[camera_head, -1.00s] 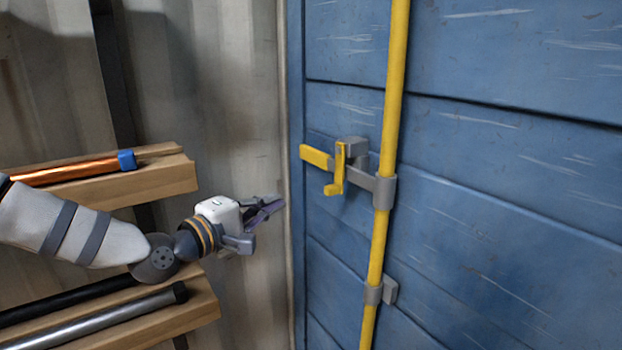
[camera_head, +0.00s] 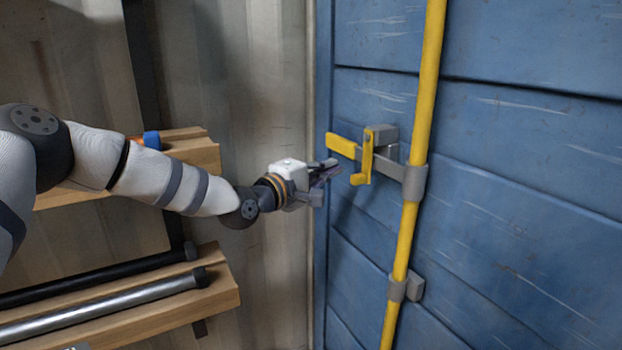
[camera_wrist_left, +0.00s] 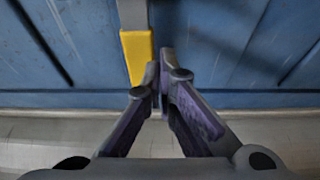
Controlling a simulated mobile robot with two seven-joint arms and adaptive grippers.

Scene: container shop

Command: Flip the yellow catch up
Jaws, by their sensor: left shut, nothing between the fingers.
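The yellow catch (camera_head: 366,158) hangs down from a grey bracket on the blue door, across the grey bar of the lock handle. The handle's yellow grip (camera_head: 341,145) points left from behind the catch, and what seems to be this grip also shows in the left wrist view (camera_wrist_left: 137,56). My left gripper (camera_head: 333,168) is shut and empty. Its fingertips are just below the yellow grip and left of the catch's lower end; whether they touch anything I cannot tell. In the left wrist view the closed fingertips (camera_wrist_left: 160,78) are beside the yellow grip's end.
A yellow vertical rod (camera_head: 413,130) runs down the blue door (camera_head: 510,190), held by grey brackets. At the left, wooden shelves (camera_head: 205,300) carry metal and black tubes against the corrugated wall. The space in front of the door below the handle is clear.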

